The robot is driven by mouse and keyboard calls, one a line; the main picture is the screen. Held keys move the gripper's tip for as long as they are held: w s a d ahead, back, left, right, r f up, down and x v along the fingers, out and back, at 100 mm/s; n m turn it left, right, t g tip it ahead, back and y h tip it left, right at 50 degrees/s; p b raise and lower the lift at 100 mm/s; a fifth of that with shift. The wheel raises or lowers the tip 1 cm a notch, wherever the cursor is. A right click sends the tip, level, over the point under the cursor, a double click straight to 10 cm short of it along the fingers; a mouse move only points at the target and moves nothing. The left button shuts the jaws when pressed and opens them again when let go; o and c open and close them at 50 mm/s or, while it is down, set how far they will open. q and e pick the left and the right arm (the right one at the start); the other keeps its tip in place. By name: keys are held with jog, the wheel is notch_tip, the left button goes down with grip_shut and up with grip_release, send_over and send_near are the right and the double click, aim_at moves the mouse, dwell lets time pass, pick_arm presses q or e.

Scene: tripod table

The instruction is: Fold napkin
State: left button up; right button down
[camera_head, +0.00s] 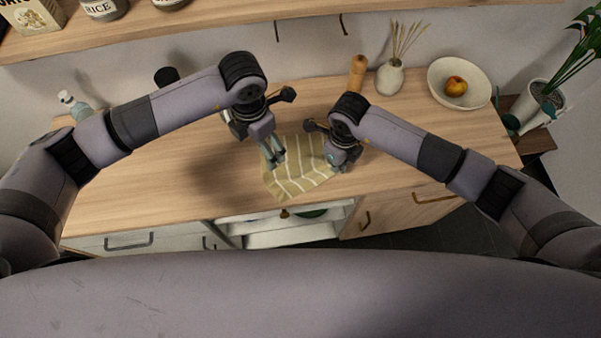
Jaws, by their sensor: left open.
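The napkin (290,182) is olive-yellow with pale stripes. It lies on the wooden counter close to the front edge, and its outline looks uneven. My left gripper (274,161) is open and points down over the napkin's left part. I cannot tell whether its fingertips touch the cloth. My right gripper (338,164) is at the napkin's right edge, low over the counter. Its arm hides its fingers, so I cannot tell whether it is open or holds the cloth. The grippers hide part of the napkin's far side and right edge.
A white bowl with fruit (474,73), a vase with dry stems (390,78) and a wooden mill (357,72) stand at the back right. A bottle (75,105) stands at the far left. A shelf (170,29) runs above. The counter (160,185) left of the napkin is clear.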

jog(key=c, duration=1.8)
grip_release()
jog(key=shift+o, duration=0.6)
jog(key=o, duration=0.5)
jog(key=shift+o, duration=0.5)
jog(key=o, duration=0.6)
jog(key=shift+r, duration=2.75)
